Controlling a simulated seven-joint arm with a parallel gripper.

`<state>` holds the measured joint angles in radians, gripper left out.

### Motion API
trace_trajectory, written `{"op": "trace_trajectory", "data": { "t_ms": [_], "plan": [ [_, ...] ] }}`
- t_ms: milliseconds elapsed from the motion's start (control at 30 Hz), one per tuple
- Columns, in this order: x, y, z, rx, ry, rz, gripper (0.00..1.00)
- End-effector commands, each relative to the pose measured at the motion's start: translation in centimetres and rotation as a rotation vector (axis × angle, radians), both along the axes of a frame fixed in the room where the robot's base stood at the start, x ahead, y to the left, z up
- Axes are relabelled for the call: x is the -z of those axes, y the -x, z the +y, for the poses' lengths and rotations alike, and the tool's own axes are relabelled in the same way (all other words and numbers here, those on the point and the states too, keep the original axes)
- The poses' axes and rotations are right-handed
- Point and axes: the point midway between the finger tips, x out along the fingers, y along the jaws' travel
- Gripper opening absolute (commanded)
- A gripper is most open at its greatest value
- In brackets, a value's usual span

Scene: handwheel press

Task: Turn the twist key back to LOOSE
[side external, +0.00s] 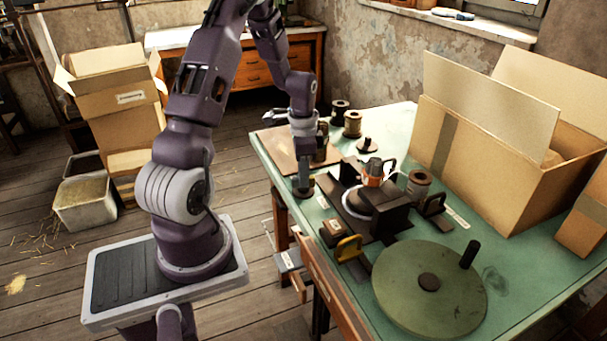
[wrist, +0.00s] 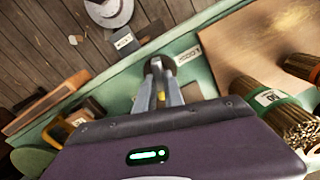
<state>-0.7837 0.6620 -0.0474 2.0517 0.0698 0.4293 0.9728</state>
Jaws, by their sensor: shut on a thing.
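My gripper (side external: 303,182) points straight down over the near left part of the green table in the side view. Its fingers also show in the wrist view (wrist: 157,78), closed together on the twist key. The key is mostly hidden by the fingers, so I cannot tell its exact angle. A dark round base shows under the fingertips in the side view. A white label reading LOOSE (wrist: 188,57) lies on the table beside the fingertips in the wrist view.
The dark press (side external: 385,215) stands right of my gripper. A yellow-handled part (side external: 348,247) and a large green handwheel (side external: 418,305) with a black knob are nearer the front. A brown board (wrist: 255,45) and banded bundles (wrist: 268,103) lie close by. An open cardboard box (side external: 480,150) stands behind.

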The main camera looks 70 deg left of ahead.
Motion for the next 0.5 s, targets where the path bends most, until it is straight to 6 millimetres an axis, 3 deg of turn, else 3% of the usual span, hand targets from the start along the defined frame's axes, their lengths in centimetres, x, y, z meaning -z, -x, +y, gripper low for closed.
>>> {"op": "trace_trajectory", "data": {
  "t_ms": [500],
  "plan": [
    [-0.07, 0.04, 0.05, -0.49, -0.001, 0.0, 0.0]
  ]
}}
